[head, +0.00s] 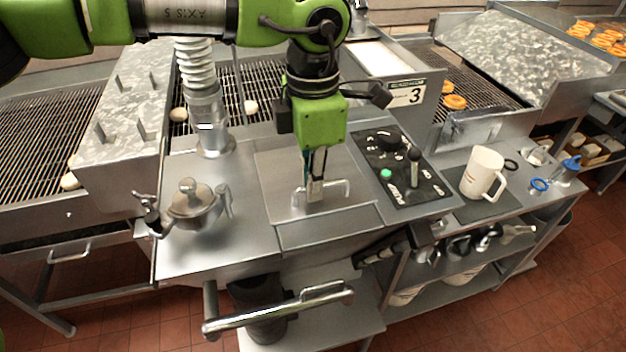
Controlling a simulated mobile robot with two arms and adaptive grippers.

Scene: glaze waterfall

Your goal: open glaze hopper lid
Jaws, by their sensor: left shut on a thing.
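The glaze hopper lid (275,182) is a flat metal panel set in the steel worktop at the centre of the head view. It looks closed and level with the top. A bar handle (338,189) stands up from it. My left gripper (314,192) reaches down from above, its fingers shut on the lid handle near the handle's middle. The fingertips hide part of the handle. My right gripper does not show.
A lidded metal pot (192,204) stands left of the lid. A black control panel (402,168) with a lever and green button lies to the right. A white pitcher (481,172) stands further right. A steel bar (280,312) runs along the front.

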